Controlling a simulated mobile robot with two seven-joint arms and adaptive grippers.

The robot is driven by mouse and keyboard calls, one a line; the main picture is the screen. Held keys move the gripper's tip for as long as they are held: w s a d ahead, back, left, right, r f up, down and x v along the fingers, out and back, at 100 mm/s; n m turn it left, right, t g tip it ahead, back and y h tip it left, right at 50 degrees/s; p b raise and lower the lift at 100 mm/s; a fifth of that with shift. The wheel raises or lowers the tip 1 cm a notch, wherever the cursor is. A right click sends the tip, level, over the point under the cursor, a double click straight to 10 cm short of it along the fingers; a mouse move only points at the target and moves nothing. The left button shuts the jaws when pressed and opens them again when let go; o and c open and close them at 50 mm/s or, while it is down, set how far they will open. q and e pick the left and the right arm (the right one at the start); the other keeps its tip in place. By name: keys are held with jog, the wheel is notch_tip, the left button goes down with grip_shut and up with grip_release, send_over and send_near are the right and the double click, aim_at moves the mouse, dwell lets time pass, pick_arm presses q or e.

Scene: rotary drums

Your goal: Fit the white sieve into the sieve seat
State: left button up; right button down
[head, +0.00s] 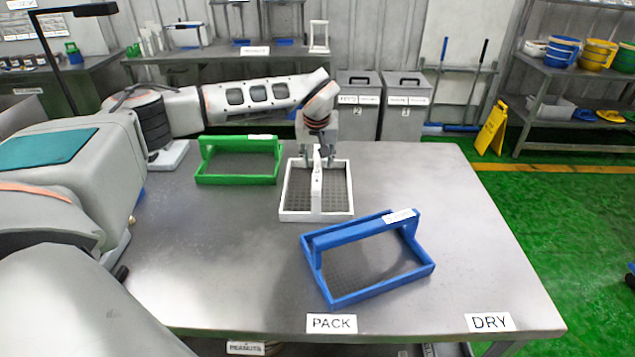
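The white sieve (287,214) lies flat on the steel table in the head view, a square frame with grey mesh and a raised handle running front to back. My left gripper (318,160) points down at the far end of this handle. Its fingers stand apart on either side of the handle, with gaps that look clear, so it appears open. The wrist partly hides the far end of the handle. My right gripper is not in view. I cannot make out a sieve seat in this view.
A green sieve (237,180) lies left of the white one, and a blue sieve (377,293) lies nearer, to the right. The steel table (430,190) is clear at right. PACK (332,323) and DRY (490,322) labels mark its front edge. Grey bins (405,112) stand behind.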

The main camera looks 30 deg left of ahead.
pick_arm(q)
jog(key=shift+w+a+f, duration=0.1)
jog(key=shift+w+f, duration=0.05)
jog(key=shift+f, duration=0.35)
grip_shut()
jog(key=shift+r, duration=0.1)
jog(key=shift+w, duration=0.1)
jog(key=shift+r, duration=0.5)
notch_tip(320, 180, up, 19)
